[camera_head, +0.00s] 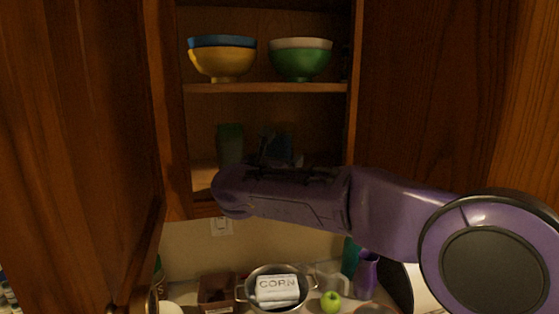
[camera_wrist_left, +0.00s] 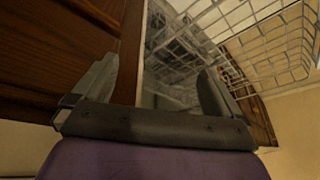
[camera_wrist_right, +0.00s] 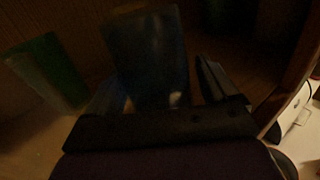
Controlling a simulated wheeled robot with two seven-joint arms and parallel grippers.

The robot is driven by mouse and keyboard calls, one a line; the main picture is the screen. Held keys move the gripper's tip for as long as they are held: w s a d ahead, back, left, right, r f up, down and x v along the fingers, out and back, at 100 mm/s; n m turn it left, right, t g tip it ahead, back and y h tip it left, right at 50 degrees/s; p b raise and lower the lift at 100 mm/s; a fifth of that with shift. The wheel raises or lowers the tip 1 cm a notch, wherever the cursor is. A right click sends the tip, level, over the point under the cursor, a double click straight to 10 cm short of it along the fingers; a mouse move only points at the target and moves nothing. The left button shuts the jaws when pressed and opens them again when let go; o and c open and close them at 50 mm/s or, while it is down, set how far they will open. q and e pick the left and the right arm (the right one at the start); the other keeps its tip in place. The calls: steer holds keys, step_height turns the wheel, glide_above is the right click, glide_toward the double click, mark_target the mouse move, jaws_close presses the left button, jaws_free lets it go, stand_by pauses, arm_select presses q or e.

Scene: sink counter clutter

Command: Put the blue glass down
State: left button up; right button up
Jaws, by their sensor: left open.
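The blue glass (camera_wrist_right: 150,55) stands upright inside the cabinet, between the fingers of my right gripper (camera_wrist_right: 160,78). A gap shows between the glass and the right finger, so the gripper looks open around it. In the head view the blue glass (camera_head: 275,146) is dim on the lower shelf (camera_head: 203,177), its base hidden by my right arm. A green glass (camera_wrist_right: 47,72) stands to its left; it also shows in the head view (camera_head: 230,143). My left gripper (camera_wrist_left: 158,65) is open at a wooden panel edge (camera_wrist_left: 128,50) and is outside the head view.
The upper shelf holds a yellow bowl (camera_head: 223,63) and a green bowl (camera_head: 300,63). A wooden door (camera_head: 80,130) stands at the left. Below, the counter holds a pot (camera_head: 275,300), a green apple (camera_head: 330,301) and a purple vase (camera_head: 366,275). A wire rack (camera_wrist_left: 265,40) shows in the left wrist view.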

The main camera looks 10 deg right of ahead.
steer(key=shift+s+r, duration=0.1)
steer(key=s+a+b, duration=0.1)
steer(key=b, duration=0.1)
steer(key=s+a+f+b, duration=0.1)
steer(key=s+b, duration=0.1)
steer(key=shift+s+a+f, duration=0.15)
steer(key=shift+s+a, duration=0.15)
steer(key=shift+a, duration=0.05)
steer(key=r+b+v, duration=0.1)
steer(key=b+v, duration=0.2)
steer(key=v, duration=0.4)
steer(key=shift+s, duration=0.15)
